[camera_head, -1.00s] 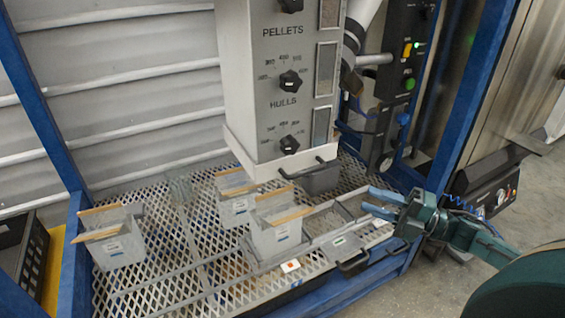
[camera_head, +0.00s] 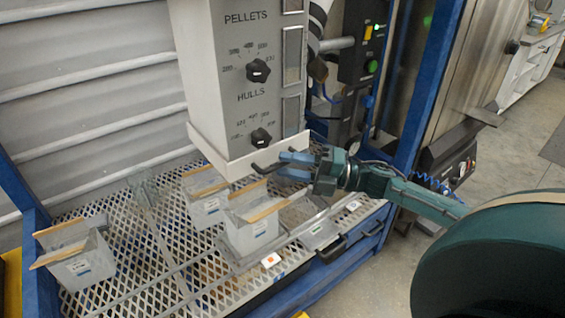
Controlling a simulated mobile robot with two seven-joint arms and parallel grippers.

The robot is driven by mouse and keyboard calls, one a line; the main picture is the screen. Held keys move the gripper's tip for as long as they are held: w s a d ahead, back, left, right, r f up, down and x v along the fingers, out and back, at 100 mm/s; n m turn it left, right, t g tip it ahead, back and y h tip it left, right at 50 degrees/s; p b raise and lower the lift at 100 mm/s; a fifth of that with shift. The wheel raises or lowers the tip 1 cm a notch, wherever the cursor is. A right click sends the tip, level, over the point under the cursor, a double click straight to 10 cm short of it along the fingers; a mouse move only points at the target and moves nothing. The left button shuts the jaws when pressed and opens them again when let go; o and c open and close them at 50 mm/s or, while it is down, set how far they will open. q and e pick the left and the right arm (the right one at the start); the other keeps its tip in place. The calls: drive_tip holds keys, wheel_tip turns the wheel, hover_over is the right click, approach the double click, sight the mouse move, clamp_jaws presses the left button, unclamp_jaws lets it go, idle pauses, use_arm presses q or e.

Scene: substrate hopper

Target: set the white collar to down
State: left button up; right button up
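The white collar (camera_head: 232,166) wraps around the bottom of the grey hopper column (camera_head: 215,70). Its lower edge hangs above the bins on the mesh deck. A dark handle (camera_head: 262,167) sticks out from the collar's front right side. My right gripper (camera_head: 288,166) comes in from the right at the height of this handle. Its two blue fingers look apart, one above the other, at the handle's right part. They partly hide the handle, and I cannot tell whether they touch it. My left gripper is not in view.
Bags or bins with wooden strips stand on the mesh deck (camera_head: 125,265): one at left (camera_head: 82,268), one behind (camera_head: 207,207), one below the collar (camera_head: 250,232). A tray with a dark handle (camera_head: 325,236) lies at the front right. Blue frame posts flank the deck.

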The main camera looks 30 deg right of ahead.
drive_tip(key=shift+x, duration=1)
clamp_jaws()
drive_tip(key=shift+f, duration=0.1)
